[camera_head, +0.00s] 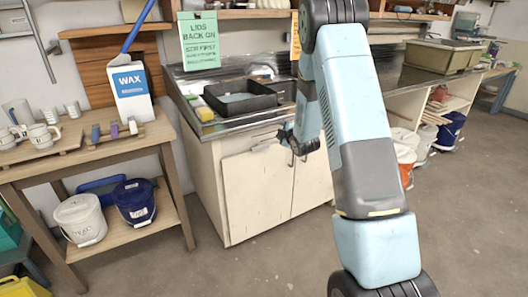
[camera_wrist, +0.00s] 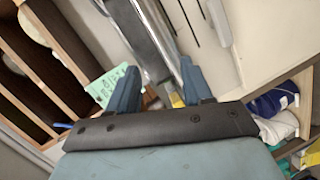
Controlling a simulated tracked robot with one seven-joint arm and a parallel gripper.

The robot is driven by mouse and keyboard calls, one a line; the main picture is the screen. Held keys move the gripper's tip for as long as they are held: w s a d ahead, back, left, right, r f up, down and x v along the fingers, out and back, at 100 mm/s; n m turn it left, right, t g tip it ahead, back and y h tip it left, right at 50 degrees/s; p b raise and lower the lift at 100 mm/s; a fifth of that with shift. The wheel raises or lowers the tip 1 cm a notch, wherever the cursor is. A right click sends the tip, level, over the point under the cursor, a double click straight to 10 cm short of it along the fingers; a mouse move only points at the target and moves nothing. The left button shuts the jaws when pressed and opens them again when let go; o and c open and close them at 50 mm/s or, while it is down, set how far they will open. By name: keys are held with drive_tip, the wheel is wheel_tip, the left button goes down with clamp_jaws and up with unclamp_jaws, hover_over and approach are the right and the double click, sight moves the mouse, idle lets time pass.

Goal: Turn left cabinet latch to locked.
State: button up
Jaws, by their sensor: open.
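The white sink cabinet (camera_head: 258,188) stands under the metal sink counter in the head view, with its left door shut. A small dark fitting (camera_head: 263,147) shows near the top of that door; I cannot tell whether it is the latch or how it is turned. My gripper (camera_head: 291,147) is in front of the cabinet's upper front, just below the counter edge and right of that fitting. In the wrist view my gripper (camera_wrist: 159,68) has two blue fingers spread apart with nothing held between them. No latch can be made out clearly there, and my arm hides part of the right door.
The counter holds a black tray (camera_head: 240,98) and a yellow sponge (camera_head: 205,114). A wooden table (camera_head: 160,158) with mugs and a WAX box (camera_head: 131,93) stands at the left, buckets (camera_head: 80,219) on its lower shelf. The floor before the cabinet is clear.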

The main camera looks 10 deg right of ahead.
wheel_tip(320, 180, down, 9)
drive_tip(key=n+t+y, duration=0.1)
drive_tip(key=n+y, duration=0.1)
drive_tip(key=n, duration=0.1)
drive_tip(key=n+t+y, duration=0.1)
drive_tip(key=n+y, duration=0.1)
drive_tip(key=n, duration=0.1)
approach(262, 149)
drive_tip(key=x, duration=0.8)
drive_tip(key=shift+w+a+r, duration=0.1)
drive_tip(key=shift+w+a, duration=0.05)
drive_tip(key=shift+a, duration=0.05)
clamp_jaws()
